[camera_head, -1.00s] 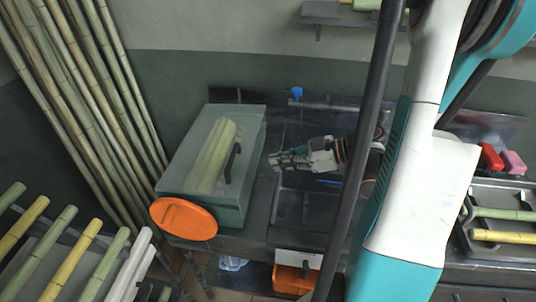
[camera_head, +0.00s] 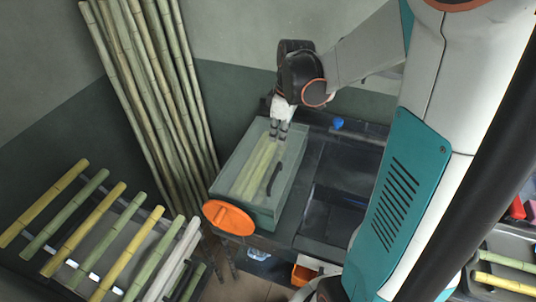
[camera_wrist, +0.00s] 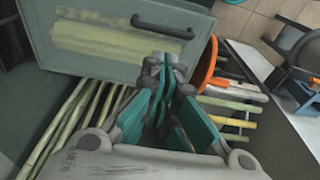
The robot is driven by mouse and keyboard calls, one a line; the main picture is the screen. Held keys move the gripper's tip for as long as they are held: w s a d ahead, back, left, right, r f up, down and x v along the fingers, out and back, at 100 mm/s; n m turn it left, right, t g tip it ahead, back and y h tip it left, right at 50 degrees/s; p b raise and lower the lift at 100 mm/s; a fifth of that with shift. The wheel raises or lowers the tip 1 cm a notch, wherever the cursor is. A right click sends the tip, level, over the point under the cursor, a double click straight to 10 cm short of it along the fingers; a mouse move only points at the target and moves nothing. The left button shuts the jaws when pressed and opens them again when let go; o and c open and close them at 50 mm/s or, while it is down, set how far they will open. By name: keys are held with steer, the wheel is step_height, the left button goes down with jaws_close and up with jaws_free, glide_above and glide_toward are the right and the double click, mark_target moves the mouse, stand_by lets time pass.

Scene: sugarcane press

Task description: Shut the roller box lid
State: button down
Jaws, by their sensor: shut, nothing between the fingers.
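The roller box (camera_head: 262,215) is a grey-green box on the dark counter. Its lid (camera_head: 290,160) has pale green cane streaks and a dark handle (camera_head: 273,180) along the right side. The lid looks laid down over the box; I cannot tell whether a small gap is left. My gripper (camera_head: 279,132) is shut and empty, pointing down at the lid's far end; contact is unclear. In the wrist view the shut fingers (camera_wrist: 165,66) stand in front of the lid (camera_wrist: 75,28), with the handle (camera_wrist: 162,26) beyond them.
An orange disc (camera_head: 228,217) stands at the box's front. Tall canes (camera_head: 150,90) lean on the wall to its left. A rack of cane pieces (camera_head: 100,235) is at front left. A blue cup (camera_head: 338,123) stands on the counter behind; the counter right of the box is clear.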

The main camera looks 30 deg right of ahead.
mark_target(275, 172)
steer(key=f+b, duration=0.1)
steer(key=f, duration=0.3)
steer(key=w+f+b, duration=0.1)
steer(key=f, duration=0.4)
steer(key=a+f+b, duration=0.1)
steer(key=f, duration=0.4)
steer(key=shift+w, duration=0.25)
steer(key=shift+s+d+f+b, duration=0.2)
steer(key=shift+s+f+b, duration=0.05)
steer(key=shift+f+b, duration=0.3)
steer(key=shift+s+d+f+b, duration=0.15)
steer(key=shift+s+f+b, duration=0.1)
steer(key=shift+f+b, duration=0.3)
steer(key=shift+r, duration=0.15)
steer(key=shift+r, duration=0.25)
step_height(275, 172, up, 13)
steer(key=s+d+p, duration=0.1)
steer(key=s+p, duration=0.1)
steer(key=p, duration=0.2)
steer(key=shift+d+r+p, duration=0.15)
steer(key=shift+d+p, duration=0.15)
